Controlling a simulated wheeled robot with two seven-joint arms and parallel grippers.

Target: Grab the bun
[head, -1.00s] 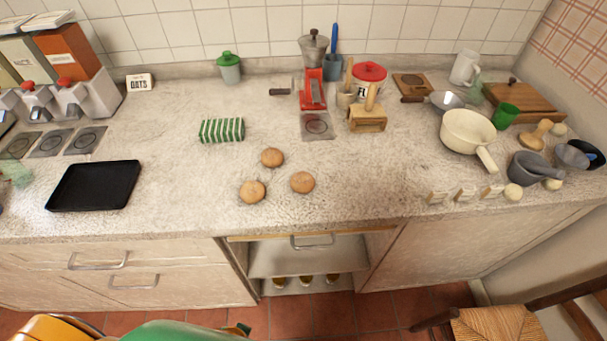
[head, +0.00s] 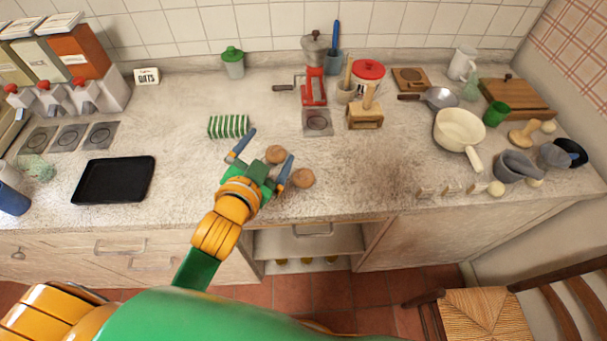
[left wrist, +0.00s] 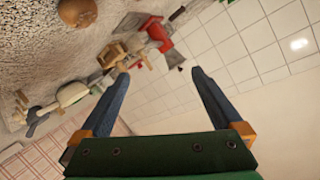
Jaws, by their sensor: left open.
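Round brown buns lie on the speckled worktop. One bun (head: 276,154) shows just beyond my left gripper, and another bun (head: 303,178) lies to the right of its right finger. The third bun is hidden behind the gripper in the head view. My left gripper (head: 268,146) is open and empty, reaching over the buns' area with its fingers pointing away from me. In the left wrist view the open fingers (left wrist: 160,73) hold nothing, and one bun (left wrist: 77,12) shows at the upper left, apart from them. My right gripper is not in view.
A green striped packet (head: 229,126) lies just left of the left finger. A black tray (head: 114,180) is at the left. A red grinder (head: 313,88) and a wooden press (head: 365,113) stand behind.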

